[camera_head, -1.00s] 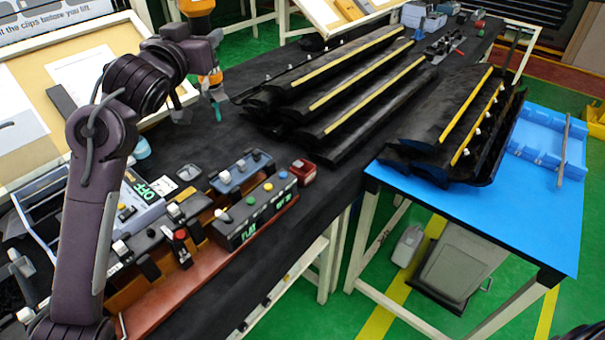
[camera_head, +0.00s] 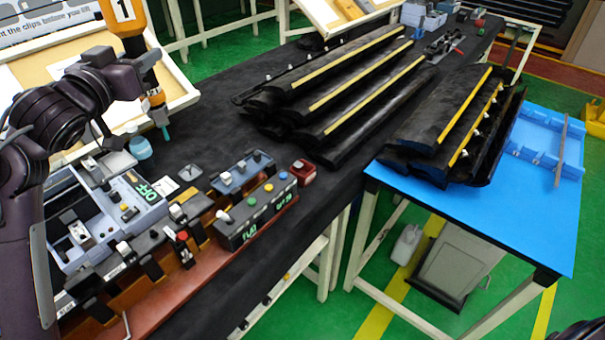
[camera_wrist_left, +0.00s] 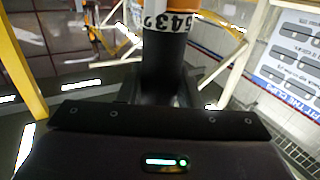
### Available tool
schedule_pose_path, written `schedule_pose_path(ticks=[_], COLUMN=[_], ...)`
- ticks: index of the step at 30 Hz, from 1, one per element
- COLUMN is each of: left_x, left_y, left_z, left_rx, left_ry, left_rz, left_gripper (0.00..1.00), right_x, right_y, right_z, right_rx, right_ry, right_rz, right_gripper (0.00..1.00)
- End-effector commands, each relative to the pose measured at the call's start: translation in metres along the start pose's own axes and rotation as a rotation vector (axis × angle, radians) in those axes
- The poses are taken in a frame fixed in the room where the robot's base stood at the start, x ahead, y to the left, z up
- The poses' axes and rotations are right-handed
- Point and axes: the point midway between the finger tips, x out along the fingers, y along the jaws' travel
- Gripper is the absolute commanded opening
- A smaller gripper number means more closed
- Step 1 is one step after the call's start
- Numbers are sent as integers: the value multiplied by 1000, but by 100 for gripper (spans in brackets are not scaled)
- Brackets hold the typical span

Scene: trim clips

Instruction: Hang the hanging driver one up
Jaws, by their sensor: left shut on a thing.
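The hanging driver (camera_head: 151,92) is orange and dark with a teal tip and a white label reading 1 near its top. It hangs nearly upright, slightly tilted, at the upper left of the head view, its upper end cut off by the frame. My left gripper (camera_head: 140,62) is shut around its dark middle part. In the left wrist view the driver (camera_wrist_left: 165,60) stands between the fingers (camera_wrist_left: 160,95), showing a dark body and a white band of digits. Its tip is above the black bench. My right gripper is not in view.
Below and beside the driver are a teal-lidded jar (camera_head: 140,148), a grey-blue clip station (camera_head: 85,215) and a button box (camera_head: 256,212). Black trim parts (camera_head: 335,85) lie along the bench (camera_head: 215,120). A blue table (camera_head: 480,225) stands at right.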

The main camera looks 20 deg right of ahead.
Motion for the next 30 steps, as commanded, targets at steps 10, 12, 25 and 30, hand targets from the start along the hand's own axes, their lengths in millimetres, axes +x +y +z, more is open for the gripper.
schedule_pose_path(ticks=[10, 12, 25, 30], left_x=[-28, -34, -67, -67], left_y=[-30, -36, -70, -69], left_z=[0, 0, 0, -13], left_rx=[1, 0, 1, 1], left_ry=[-1, 0, 0, 0], left_rz=[-2, -3, -3, 0], left_gripper=[0, 0, 0, 0], right_x=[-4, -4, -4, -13], right_y=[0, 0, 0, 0], right_z=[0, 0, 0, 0], right_rx=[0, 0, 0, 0], right_ry=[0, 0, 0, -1], right_rz=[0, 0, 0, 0], right_gripper=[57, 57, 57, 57])
